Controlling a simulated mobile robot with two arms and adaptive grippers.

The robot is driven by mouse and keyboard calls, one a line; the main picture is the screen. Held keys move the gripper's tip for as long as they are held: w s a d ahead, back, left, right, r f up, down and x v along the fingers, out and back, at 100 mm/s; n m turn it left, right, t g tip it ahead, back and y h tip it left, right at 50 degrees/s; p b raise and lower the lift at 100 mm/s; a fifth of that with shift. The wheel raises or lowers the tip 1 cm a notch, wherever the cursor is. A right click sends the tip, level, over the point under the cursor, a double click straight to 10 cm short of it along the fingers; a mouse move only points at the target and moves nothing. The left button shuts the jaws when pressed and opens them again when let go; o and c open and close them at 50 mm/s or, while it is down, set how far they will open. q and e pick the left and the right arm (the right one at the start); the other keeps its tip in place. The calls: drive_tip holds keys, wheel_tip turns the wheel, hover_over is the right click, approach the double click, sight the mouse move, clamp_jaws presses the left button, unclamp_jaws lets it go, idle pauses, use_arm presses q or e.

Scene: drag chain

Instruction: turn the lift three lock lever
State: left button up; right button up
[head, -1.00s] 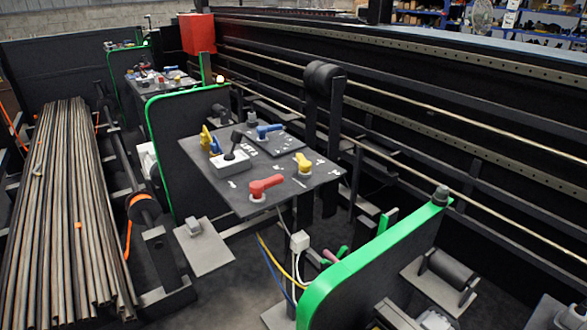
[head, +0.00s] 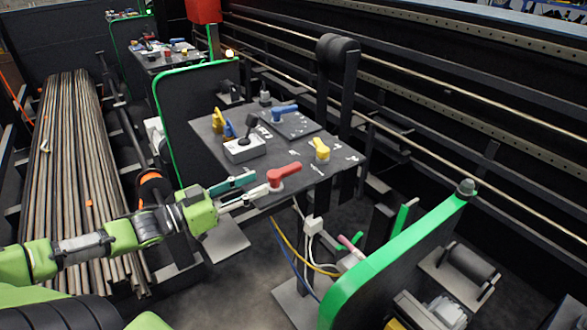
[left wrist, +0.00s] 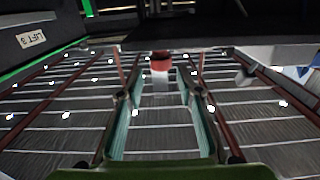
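A control panel (head: 210,126) carries several levers. A red lever (head: 286,174) sits at its front edge on a pale base; its red end (left wrist: 160,63) shows in the left wrist view. My left gripper (head: 262,183) is open, its teal-and-white fingers pointing at the red lever from the left, close to it. In the left wrist view the lever end appears between the two fingertips (left wrist: 160,75); contact cannot be told. A "LIFT 3" label (left wrist: 31,38) shows at the left there. My right gripper is not in view.
A yellow lever (head: 320,149), a blue lever (head: 284,112) and a grey box with a black joystick (head: 244,148) are on the same panel. Green-edged plates (head: 400,250) stand in front and behind. Long rods (head: 75,190) lie at the left.

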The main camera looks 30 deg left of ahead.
sight(274, 173)
use_arm(q)
drive_tip(key=b+x, duration=0.2)
drive_tip(key=x, duration=0.4)
drive_tip(key=shift+w, duration=0.45)
drive_tip(key=shift+x, duration=1.9)
drive_tip(key=shift+w+d, duration=0.35)
drive_tip(key=shift+w, duration=0.3)
clamp_jaws()
